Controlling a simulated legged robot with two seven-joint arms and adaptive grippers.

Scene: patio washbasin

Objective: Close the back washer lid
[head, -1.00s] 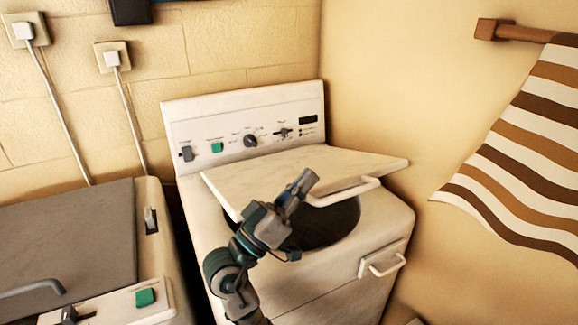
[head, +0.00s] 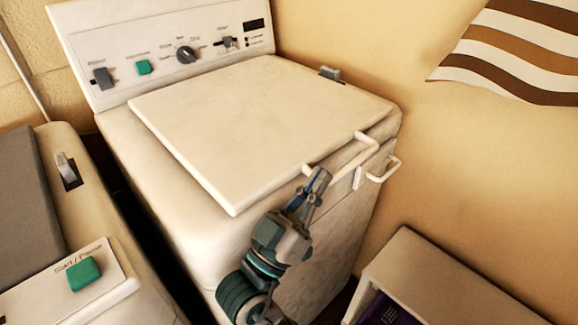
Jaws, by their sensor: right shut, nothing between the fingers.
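The back washer (head: 150,160) is a white top-loading machine against the wall, with a control panel (head: 172,52) at its rear. Its lid (head: 255,115) lies down over the top and hides the round opening. The lid's white handle (head: 350,150) is at its front right edge. My right gripper (head: 318,183) is shut and empty, at the lid's front edge by the handle's left end; I cannot tell whether it touches. My left gripper is not in view.
A second machine (head: 100,190) with a grey lid and a green button (head: 84,274) stands at the left. A white cabinet or box (head: 435,270) with something purple inside is at the lower right. A striped towel (head: 515,50) hangs on the right wall.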

